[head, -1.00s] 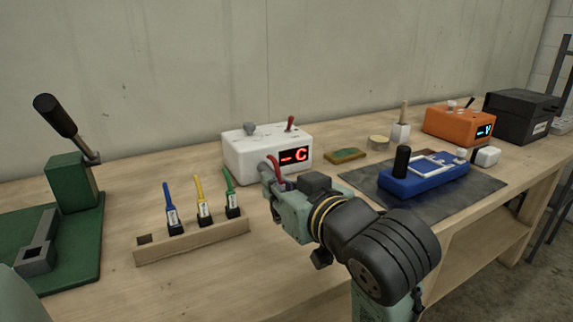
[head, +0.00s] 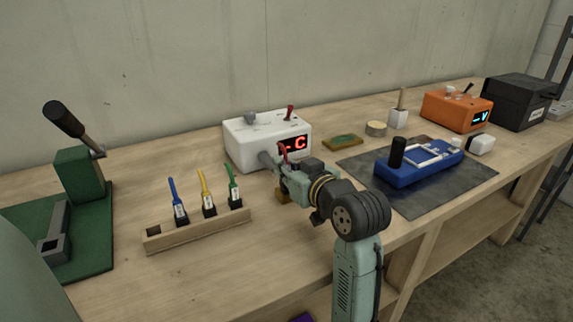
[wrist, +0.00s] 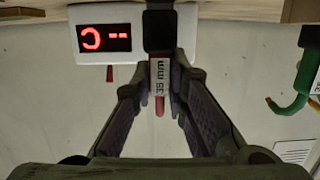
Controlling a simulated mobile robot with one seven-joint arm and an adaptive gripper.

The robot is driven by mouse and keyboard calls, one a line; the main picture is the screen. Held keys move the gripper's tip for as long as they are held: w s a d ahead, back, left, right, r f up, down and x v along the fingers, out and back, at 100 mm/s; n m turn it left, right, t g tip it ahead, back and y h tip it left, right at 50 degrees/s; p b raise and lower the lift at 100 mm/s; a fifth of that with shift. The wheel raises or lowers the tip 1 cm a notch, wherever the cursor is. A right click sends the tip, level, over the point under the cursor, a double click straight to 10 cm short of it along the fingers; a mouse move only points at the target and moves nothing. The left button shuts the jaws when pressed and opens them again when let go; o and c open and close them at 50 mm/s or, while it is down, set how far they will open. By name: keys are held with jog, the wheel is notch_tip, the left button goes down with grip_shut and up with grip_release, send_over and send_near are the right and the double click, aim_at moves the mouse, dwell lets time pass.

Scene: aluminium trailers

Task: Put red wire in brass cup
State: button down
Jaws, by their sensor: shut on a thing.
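My gripper (head: 282,166) is in front of the white box, shut on the red wire. The red wire (head: 283,151) shows as a small red piece at the fingers in the head view. In the wrist view, its white label (wrist: 159,72) and red end (wrist: 159,106) lie between the fingertips (wrist: 160,84), with a black block at its other end. A small round brass-coloured cup (head: 376,128) stands further back, right of the gripper and apart from it.
A white box (head: 240,145) with a red display stands behind the gripper. A wooden rack (head: 197,232) holds blue, yellow and green wires at left. A sponge tray (head: 342,142) lies left of the cup. A blue device (head: 420,170) sits on a dark mat (head: 430,205).

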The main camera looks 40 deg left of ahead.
jog(key=shift+f, duration=0.2)
jog(key=shift+f, duration=0.15)
jog(key=c, duration=1.6)
grip_release()
jog(key=shift+d+r, duration=0.15)
jog(key=shift+r, duration=0.15)
jog(key=b+v, duration=0.2)
jog(key=v, duration=0.9)
jog(key=shift+s+d+r, duration=0.1)
jog(key=shift+s+d, duration=0.1)
jog(key=shift+d, duration=0.1)
